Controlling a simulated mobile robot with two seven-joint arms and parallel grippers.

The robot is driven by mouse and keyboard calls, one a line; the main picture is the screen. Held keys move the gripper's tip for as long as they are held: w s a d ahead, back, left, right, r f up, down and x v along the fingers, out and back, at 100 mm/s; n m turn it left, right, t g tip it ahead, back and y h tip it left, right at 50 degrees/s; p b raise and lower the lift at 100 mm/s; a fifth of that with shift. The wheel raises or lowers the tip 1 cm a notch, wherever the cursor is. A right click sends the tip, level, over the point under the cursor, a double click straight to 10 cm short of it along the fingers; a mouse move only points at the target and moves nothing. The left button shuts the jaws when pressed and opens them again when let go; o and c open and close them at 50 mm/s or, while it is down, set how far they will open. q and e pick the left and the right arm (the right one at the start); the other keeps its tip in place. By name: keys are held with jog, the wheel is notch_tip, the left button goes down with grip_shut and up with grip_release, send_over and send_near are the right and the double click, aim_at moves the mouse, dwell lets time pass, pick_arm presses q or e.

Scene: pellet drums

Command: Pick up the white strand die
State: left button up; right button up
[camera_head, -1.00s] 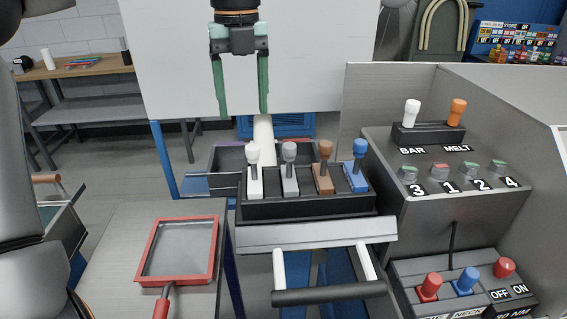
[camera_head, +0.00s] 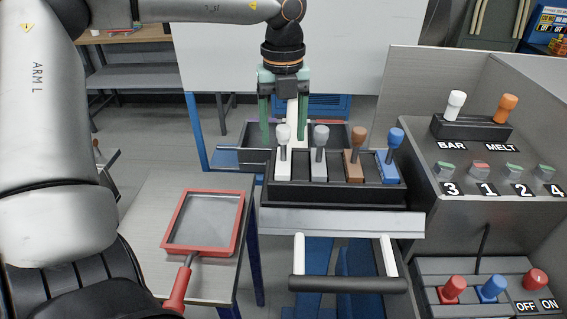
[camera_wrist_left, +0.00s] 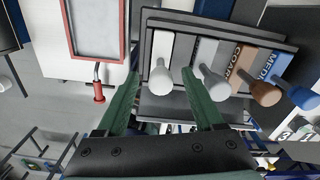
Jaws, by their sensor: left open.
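The white strand die (camera_head: 283,160) stands upright at the left end of the black rack (camera_head: 340,192), with its pale knob on top. Grey (camera_head: 319,163), brown (camera_head: 353,166) and blue (camera_head: 391,164) dies stand to its right. My left gripper (camera_head: 283,138) points down, open and empty, just behind the white die in the head view. In the left wrist view, the white die's knob (camera_wrist_left: 160,82) shows between the open green fingers, nearer the left finger's tip. Whether a finger touches it, I cannot tell. My right gripper is not in view.
A red-framed tray (camera_head: 203,223) with a handle lies on the bench to the left. A black bar handle (camera_head: 348,284) sits in front of the rack. A control console (camera_head: 490,180) with levers and buttons stands close on the right. A dark bin (camera_head: 256,135) is behind the rack.

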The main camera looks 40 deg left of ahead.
pick_arm(q)
notch_tip(320, 180, down, 2)
grip_shut()
dwell(0.6)
jog(key=shift+w+r, duration=0.1)
jog(key=shift+r, duration=0.05)
dwell(0.8)
